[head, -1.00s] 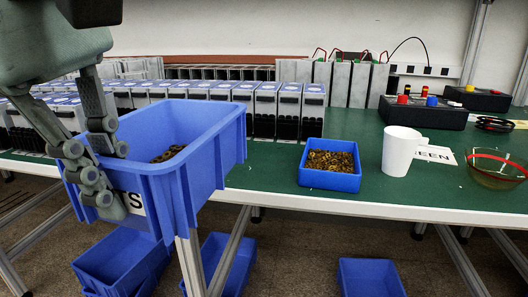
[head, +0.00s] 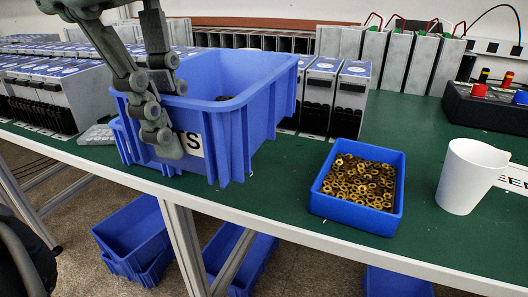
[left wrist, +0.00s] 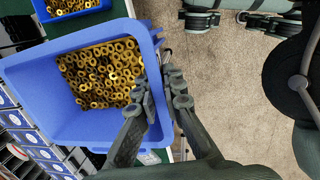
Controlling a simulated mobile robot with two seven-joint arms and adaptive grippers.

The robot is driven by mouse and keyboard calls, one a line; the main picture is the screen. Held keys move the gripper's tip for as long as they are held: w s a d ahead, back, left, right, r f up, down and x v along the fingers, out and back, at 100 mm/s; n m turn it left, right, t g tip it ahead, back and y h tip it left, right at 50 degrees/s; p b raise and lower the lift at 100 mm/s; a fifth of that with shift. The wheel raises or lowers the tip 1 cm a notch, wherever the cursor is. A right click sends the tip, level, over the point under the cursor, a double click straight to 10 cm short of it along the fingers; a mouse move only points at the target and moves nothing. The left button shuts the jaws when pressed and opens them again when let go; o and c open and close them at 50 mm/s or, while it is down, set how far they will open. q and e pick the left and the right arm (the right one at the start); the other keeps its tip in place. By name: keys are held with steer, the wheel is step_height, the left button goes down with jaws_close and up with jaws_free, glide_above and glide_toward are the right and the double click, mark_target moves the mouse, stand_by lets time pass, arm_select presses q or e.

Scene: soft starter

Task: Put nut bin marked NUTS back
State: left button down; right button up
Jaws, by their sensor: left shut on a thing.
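The blue nut bin (head: 237,143) holds brass nuts and has a white label (head: 190,144) on its front wall, partly covered by my fingers so that only the end of the word shows. My left gripper (head: 162,118) is shut on the bin's front wall, one finger inside and one outside. The left wrist view shows the same grip (left wrist: 155,98) and the nuts inside the bin (left wrist: 45,105). The bin is upright over the bench's front edge; I cannot tell whether it touches the bench. My right gripper (left wrist: 190,15) seems to show at the wrist view's top edge, its opening unclear.
A small blue tray of brass nuts (head: 396,197) stands right of the bin on the green bench (head: 285,200), with a white cup (head: 467,178) beyond it. Grey units (head: 350,98) line the back. Blue bins (head: 132,235) lie below the bench.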

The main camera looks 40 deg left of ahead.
arm_select(q)
steer(key=w+f, duration=0.2)
steer(key=w, duration=0.1)
steer(key=w+a+f, duration=0.1)
steer(key=w+f, duration=0.1)
steer(key=w, duration=0.2)
steer(key=w+a+f, duration=0.1)
steer(key=w+f, duration=0.1)
steer(key=w, duration=0.1)
steer(key=shift+w+f, duration=0.3)
steer(key=shift+w, duration=0.1)
step_height(320, 180, down, 4)
steer(key=shift+r+b, duration=0.15)
steer(key=shift+b, duration=0.2)
steer(key=shift+w+f, duration=0.1)
steer(key=shift+f, duration=0.1)
arm_select(e)
steer(key=shift+v, duration=1.05)
steer(key=shift+s+d, duration=0.15)
steer(key=shift+d, duration=0.1)
arm_select(q)
steer(key=shift+f, duration=0.15)
steer(key=c, duration=1.7)
jaws_free()
steer(key=shift+o, duration=0.3)
arm_select(e)
steer(key=shift+s+a+r, duration=0.1)
steer(key=shift+s+r, duration=0.05)
